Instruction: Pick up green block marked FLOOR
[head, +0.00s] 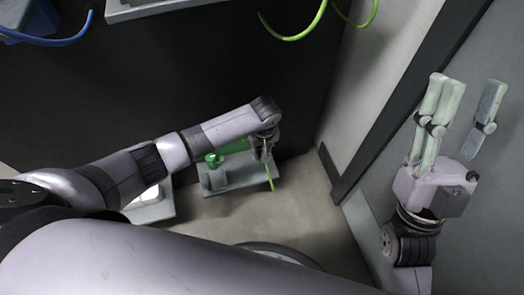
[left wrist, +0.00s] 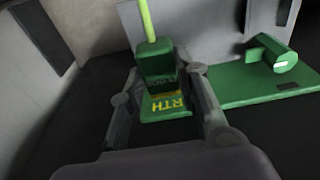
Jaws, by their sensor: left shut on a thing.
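My left gripper (left wrist: 170,92) is shut on a green block (left wrist: 154,62), which has a yellow-green cable (left wrist: 144,20) standing up from it in the left wrist view. The marking on the block's face is too dark to read. The block is mostly hidden there. My right gripper (head: 447,82) is empty and looks open, raised at the right.
A green plate (left wrist: 235,94) with a green cylindrical part (left wrist: 285,62) lies beside the block. A green cylinder (head: 214,160) stands on the tray. A grey wall (head: 405,185) is close to my right gripper. A blue cable (head: 70,40) lies at upper left.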

